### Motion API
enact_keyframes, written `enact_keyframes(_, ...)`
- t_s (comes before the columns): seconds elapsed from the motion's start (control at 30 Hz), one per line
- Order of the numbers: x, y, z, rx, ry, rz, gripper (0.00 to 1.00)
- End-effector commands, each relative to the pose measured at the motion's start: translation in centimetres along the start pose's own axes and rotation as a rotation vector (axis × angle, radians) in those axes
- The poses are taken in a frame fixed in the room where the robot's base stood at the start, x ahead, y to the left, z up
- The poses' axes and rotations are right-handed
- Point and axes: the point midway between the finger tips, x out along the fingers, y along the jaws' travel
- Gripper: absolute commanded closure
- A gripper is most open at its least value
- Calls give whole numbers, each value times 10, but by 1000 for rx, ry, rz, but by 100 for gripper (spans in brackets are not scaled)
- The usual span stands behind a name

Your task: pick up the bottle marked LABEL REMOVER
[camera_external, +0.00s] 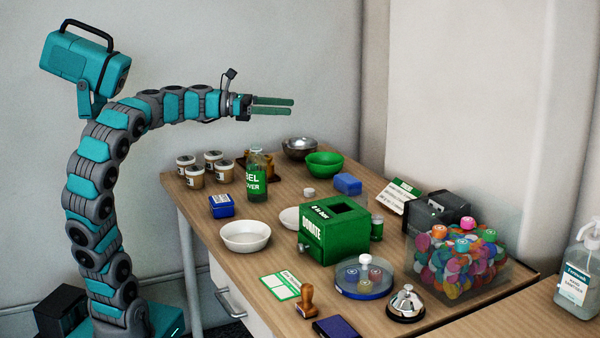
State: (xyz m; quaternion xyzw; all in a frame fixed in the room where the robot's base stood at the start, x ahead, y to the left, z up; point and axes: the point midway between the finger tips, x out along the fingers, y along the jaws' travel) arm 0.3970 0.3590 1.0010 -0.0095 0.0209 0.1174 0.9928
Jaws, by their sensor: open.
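The bottle with a green label (257,184) stands upright near the left back of the wooden table. Only part of its lettering shows, ending in "BEL" and "OVER"; the rest is turned out of sight. My gripper (291,106) is open and empty, with its two green fingers pointing right. It is in the air above the back of the table, higher in the picture than the bottle and a little to its right, and apart from it.
Several lidded cups (213,160) stand left of the bottle, and a blue box (222,206) and white bowl (245,236) in front. A brown item touches or stands close behind it. A green bowl (325,164), metal bowl (299,148) and green donation box (333,229) stand to the right.

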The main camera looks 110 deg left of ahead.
Motion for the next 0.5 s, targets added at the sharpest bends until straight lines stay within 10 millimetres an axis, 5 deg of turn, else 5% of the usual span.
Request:
enact_keyframes(0.2, -46, 18, -85, 66, 212, -126, 0)
enact_keyframes(0.5, -81, 14, -132, 59, 306, -228, 0)
